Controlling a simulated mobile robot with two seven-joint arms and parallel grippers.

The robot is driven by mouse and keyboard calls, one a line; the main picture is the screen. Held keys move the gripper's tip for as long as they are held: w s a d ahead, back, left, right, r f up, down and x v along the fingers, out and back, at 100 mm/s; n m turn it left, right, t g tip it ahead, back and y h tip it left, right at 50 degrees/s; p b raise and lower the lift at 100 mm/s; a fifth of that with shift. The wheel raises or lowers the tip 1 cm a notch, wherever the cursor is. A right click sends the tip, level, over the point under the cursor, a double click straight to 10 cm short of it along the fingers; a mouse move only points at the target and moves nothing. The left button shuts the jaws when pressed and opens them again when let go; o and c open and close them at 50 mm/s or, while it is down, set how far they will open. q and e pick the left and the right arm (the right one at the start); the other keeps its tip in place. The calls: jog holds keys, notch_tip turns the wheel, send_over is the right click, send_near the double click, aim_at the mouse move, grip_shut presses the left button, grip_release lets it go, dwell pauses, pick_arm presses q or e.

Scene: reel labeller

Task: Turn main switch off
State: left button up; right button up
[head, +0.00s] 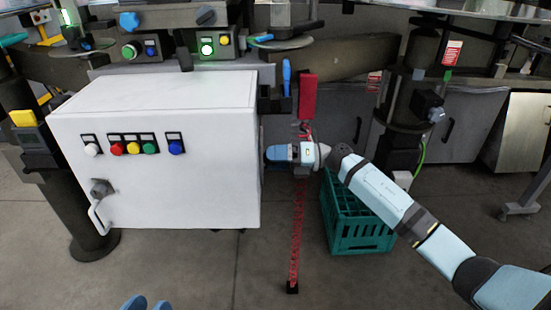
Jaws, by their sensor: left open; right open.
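The white control cabinet (160,95) stands at the left with its front facing me. A grey knob-like part (101,188) sits low on the left of its front, above a curved handle (97,216). I cannot tell whether that knob is the main switch; no switch shows on the cabinet's right side, seen edge-on. My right gripper (269,153) is at the cabinet's right edge, pointing left, open; whether it touches anything is unclear.
White, red, yellow, green and blue buttons (133,147) line the cabinet's front. A green crate (358,230) stands on the floor below my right arm. A red chain (296,235) hangs beside the cabinet. Machine parts fill the back. The floor in front is clear.

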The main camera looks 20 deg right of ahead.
pick_arm(q)
notch_tip(320, 180, up, 5)
jog(key=t+p, duration=0.2)
jog(key=p, duration=0.1)
jog(key=shift+a+f, duration=0.15)
jog(key=shift+f, duration=0.05)
pick_arm(e)
jog(key=v, duration=1.4)
jog(key=shift+a, duration=0.1)
